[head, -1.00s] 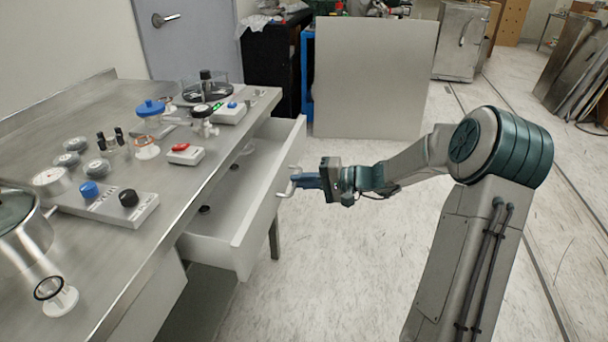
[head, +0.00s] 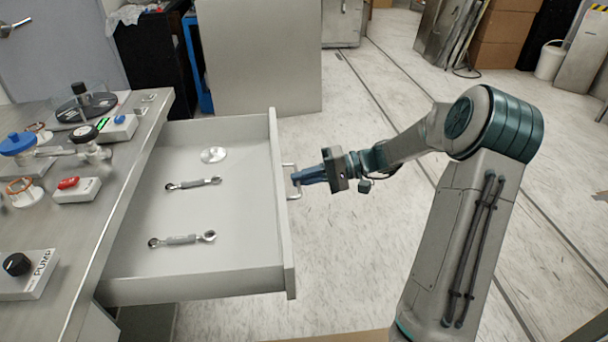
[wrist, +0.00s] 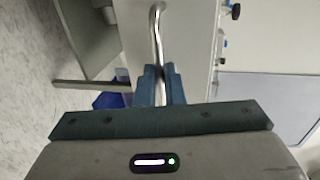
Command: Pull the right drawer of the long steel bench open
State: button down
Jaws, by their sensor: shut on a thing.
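The right drawer (head: 232,252) of the steel bench (head: 118,225) stands well out from the bench, so most of its inside shows in the head view. A metal bar handle (head: 296,193) sticks out from its front panel (head: 281,215). My gripper (head: 298,178) is at the handle, its blue fingers closed around the bar. In the wrist view the handle (wrist: 156,40) runs down between the two fingers of my gripper (wrist: 160,82). The exact contact is partly hidden by the fingers.
Two wrench-like metal tools (head: 193,183) and a round metal disc (head: 213,155) lie in the drawer. The bench top holds a pump box (head: 25,275), a red-switch box (head: 77,189) and glassware. A grey panel (head: 262,60) stands behind.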

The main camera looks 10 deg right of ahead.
jog(key=shift+d, duration=0.15)
jog(key=c, duration=1.5)
grip_release()
jog(key=shift+c, duration=0.2)
jog(key=shift+d, duration=0.15)
jog(key=p+v, duration=0.2)
jog(key=v, duration=1.1)
jog(key=shift+d, duration=0.3)
jog(key=shift+s, duration=0.1)
